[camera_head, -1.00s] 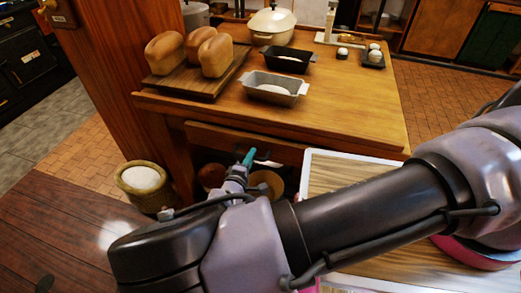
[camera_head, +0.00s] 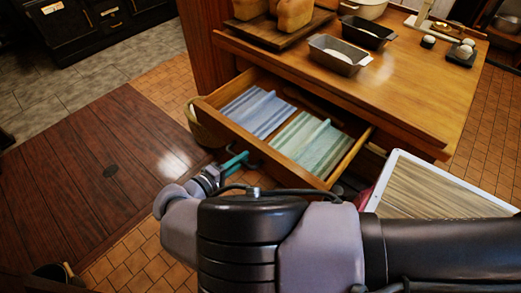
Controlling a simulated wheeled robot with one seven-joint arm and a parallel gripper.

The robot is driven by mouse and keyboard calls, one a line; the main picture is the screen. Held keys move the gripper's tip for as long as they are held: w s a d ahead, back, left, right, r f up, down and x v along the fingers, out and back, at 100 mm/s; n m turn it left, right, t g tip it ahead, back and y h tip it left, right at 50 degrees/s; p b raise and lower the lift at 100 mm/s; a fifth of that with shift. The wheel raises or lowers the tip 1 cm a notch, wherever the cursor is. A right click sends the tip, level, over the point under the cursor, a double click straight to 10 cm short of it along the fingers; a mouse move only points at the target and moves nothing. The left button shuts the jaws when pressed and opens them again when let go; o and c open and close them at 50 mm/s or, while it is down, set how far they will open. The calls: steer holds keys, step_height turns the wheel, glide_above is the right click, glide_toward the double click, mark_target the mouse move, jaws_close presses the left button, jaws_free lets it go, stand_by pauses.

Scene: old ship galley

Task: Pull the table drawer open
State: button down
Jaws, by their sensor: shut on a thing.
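The table drawer (camera_head: 217,122) stands pulled well out from under the wooden table (camera_head: 400,105). Inside it lie a folded blue striped cloth (camera_head: 257,112) and a folded green striped cloth (camera_head: 308,143). My gripper (camera_head: 238,162) is at the middle of the drawer's front, with its teal fingers shut at the handle. The handle itself is mostly hidden by the fingers. My arm crosses the bottom of the view and hides the floor there.
Loaves on a board (camera_head: 270,32) and two loaf tins (camera_head: 340,54) stand on the tabletop. A white-edged tray or board (camera_head: 440,190) is at the right. A basket (camera_head: 203,130) stands by the drawer's left corner.

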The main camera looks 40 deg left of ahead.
steer(key=f+v, duration=0.1)
steer(key=v, duration=0.5)
steer(key=shift+s+f, duration=0.15)
steer(key=shift+s, duration=0.25)
steer(key=c, duration=0.8)
jaws_free()
steer(key=shift+c, duration=0.2)
